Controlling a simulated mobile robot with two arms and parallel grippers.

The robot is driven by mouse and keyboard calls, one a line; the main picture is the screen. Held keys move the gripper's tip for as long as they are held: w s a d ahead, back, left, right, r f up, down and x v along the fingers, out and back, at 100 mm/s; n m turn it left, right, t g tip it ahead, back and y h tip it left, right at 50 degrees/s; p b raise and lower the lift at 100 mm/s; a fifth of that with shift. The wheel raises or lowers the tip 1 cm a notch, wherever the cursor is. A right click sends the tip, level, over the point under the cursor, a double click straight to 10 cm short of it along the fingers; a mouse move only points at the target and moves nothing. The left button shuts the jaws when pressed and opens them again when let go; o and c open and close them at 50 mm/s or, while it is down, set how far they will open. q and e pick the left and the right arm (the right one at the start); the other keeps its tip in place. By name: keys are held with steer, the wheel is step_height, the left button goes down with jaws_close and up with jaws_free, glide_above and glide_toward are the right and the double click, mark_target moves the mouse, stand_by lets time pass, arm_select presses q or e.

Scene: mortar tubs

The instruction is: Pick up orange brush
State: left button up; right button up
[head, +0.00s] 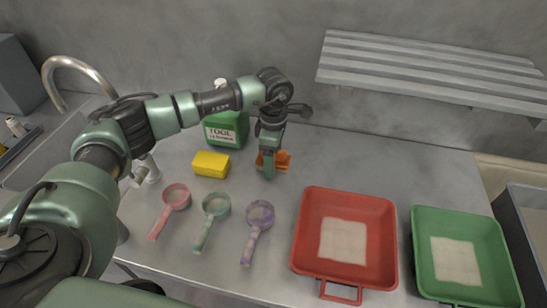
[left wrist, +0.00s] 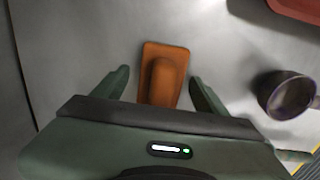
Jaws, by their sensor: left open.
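The orange brush (head: 283,158) lies on the grey worktop behind the purple scoop, partly hidden by my left gripper in the head view. In the left wrist view the orange brush (left wrist: 163,76) is a flat block with a raised rounded handle. My left gripper (head: 268,174) points down over it. In the left wrist view the left gripper (left wrist: 160,88) is open, with one finger on each side of the brush and a gap visible on both sides. My right gripper is in neither view.
A yellow sponge (head: 211,164) and a green jug (head: 226,130) stand left of the brush. Pink (head: 176,197), teal (head: 216,205) and purple (head: 260,214) scoops lie in front. Red (head: 303,235) and green (head: 421,258) tubs stand right. A slatted shelf (head: 430,75) hangs behind.

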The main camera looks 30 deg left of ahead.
arm_select(q)
steer(key=c, duration=1.5)
steer(key=shift+c, duration=0.3)
steer(key=shift+s+d+r+b, duration=0.15)
steer(key=shift+r+b, duration=0.15)
steer(key=shift+b, duration=0.2)
steer(key=r, duration=0.2)
steer(key=r+b, duration=0.1)
steer(key=r, duration=0.1)
steer(key=s+r+b, duration=0.1)
steer(key=r, duration=0.1)
steer(key=shift+r, duration=0.15)
steer(key=s+d+b, duration=0.1)
steer(key=s, duration=0.4)
steer(key=s+d+b, duration=0.1)
steer(key=s+d, duration=0.1)
steer(key=s, duration=0.4)
steer(key=s+d+b, duration=0.1)
steer(key=s, duration=0.4)
steer(key=shift+s+d+b, duration=0.2)
steer(key=shift+s+b, duration=0.15)
steer(key=shift+b, duration=0.05)
steer(key=shift+s+d+r, duration=0.1)
steer(key=shift+s+d, duration=0.1)
steer(key=shift+s, duration=0.55)
